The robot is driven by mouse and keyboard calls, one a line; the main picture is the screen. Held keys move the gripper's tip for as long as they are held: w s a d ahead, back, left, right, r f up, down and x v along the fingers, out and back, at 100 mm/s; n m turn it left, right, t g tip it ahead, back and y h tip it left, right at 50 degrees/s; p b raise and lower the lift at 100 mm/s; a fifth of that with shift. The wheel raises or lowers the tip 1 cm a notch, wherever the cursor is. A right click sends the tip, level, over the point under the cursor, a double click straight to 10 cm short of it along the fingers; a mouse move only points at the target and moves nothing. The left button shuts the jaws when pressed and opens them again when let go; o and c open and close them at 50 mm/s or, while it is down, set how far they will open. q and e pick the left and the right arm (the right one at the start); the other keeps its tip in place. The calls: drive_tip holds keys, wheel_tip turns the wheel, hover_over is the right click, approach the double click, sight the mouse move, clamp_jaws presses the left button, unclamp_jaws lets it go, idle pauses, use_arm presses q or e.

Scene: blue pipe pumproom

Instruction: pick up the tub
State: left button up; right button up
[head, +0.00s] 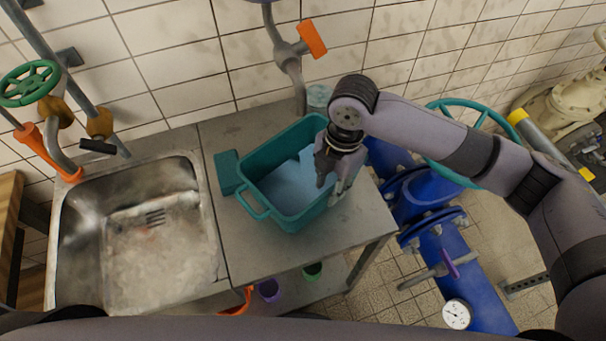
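The tub (245,200) is a teal rectangular container with a looped handle on its near left side. It stands upright on the metal table beside the sink. Its inside looks light blue. My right gripper (334,186) points down at the tub's right wall, with one finger inside the rim and the other outside it. The gripper covers part of that wall, and I cannot tell whether the fingers press on it. My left gripper is out of view.
A teal block-like object (228,172) sits against the tub's left side. The metal sink (150,235) is to the left, and blue pipes (455,260) with a teal handwheel (470,125) are to the right. A greenish jar (319,97) stands behind the tub. The table (285,255) is bare in front.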

sight(327, 198)
wheel_tip(327, 198, down, 4)
drive_tip(key=shift+s+r+p, duration=0.1)
drive_tip(key=shift+p, duration=0.55)
drive_tip(key=shift+s+a+f, duration=0.1)
drive_tip(key=shift+f, duration=0.4)
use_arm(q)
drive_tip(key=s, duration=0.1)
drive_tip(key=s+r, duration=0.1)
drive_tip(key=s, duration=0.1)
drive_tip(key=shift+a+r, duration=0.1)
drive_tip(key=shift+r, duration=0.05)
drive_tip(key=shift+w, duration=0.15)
use_arm(e)
drive_tip(key=shift+c, duration=0.5)
drive_tip(key=c, duration=0.4)
clamp_jaws()
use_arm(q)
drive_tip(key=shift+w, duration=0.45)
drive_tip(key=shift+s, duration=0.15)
